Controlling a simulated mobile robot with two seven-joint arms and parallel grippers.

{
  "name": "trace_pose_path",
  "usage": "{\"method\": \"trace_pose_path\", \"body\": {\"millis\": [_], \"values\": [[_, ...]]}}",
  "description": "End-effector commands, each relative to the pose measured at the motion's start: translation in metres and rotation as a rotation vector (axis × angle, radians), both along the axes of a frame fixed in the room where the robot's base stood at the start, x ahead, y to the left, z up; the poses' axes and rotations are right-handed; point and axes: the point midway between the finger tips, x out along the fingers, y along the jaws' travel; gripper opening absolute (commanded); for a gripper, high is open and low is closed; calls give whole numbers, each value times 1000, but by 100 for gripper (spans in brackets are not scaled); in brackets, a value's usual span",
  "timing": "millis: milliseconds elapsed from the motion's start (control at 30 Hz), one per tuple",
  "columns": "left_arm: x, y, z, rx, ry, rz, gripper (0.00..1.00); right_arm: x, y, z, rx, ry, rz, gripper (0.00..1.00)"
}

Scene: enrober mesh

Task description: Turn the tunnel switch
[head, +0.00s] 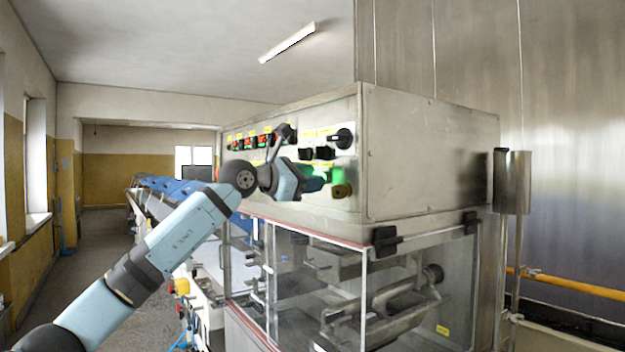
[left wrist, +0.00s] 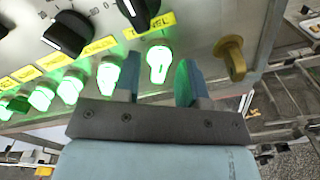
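The tunnel switch (left wrist: 158,62) is a green-lit knob on the steel control panel, with a yellow label just above it that seems to read TUNNEL. Its handle looks about upright in the left wrist view. My left gripper (left wrist: 158,82) is open, with one blue finger on each side of the switch. I cannot tell whether the fingers touch it. In the head view my left gripper (head: 312,181) is at the panel's lower right, and the switch is mostly hidden behind it amid a green glow. My right gripper is in neither view.
A brass-coloured knob (left wrist: 232,55) sits close to the right of the gripper. More green-lit switches (left wrist: 70,86) run to the left, with black rotary knobs (left wrist: 68,34) above. A clear-walled enclosure (head: 410,295) lies below the panel.

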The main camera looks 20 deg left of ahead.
Motion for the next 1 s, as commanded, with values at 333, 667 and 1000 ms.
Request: {"method": "trace_pose_path", "body": {"millis": [333, 667, 1000], "values": [[-58, 47, -3, 2, -2, 3, 38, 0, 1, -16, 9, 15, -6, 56], [-98, 77, -1, 2, -1, 1, 38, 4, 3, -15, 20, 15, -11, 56], [-103, 80, 0, 1, -1, 0, 38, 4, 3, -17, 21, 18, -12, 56]]}}
